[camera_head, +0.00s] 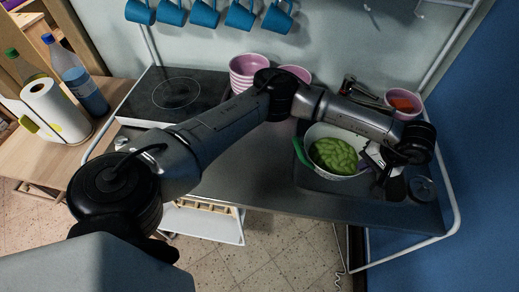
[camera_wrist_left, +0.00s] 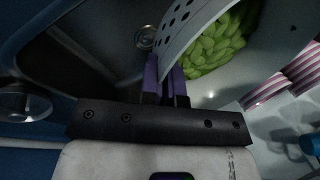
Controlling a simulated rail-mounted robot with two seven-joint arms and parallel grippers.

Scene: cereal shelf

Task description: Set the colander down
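The white colander (camera_head: 323,131) holds a heap of green food (camera_head: 335,155) and has a green handle at its left in the head view. It appears upright over the dark sink area; I cannot tell whether its base touches anything. My left gripper (camera_head: 372,157) is at the colander's right side. In the left wrist view, its purple fingers (camera_wrist_left: 165,78) are closed on the rim of the perforated colander wall (camera_wrist_left: 188,42). The wrist hides part of the colander's right side in the head view. My right gripper is in neither view.
The sink (camera_head: 310,183) lies below and around the colander, with a drain (camera_wrist_left: 145,38) in the wrist view. Pink bowls (camera_head: 248,70) and a pink bowl with red contents (camera_head: 404,103) stand behind. A black cooktop (camera_head: 150,98) is left. The counter (camera_head: 250,180) left of the sink is clear.

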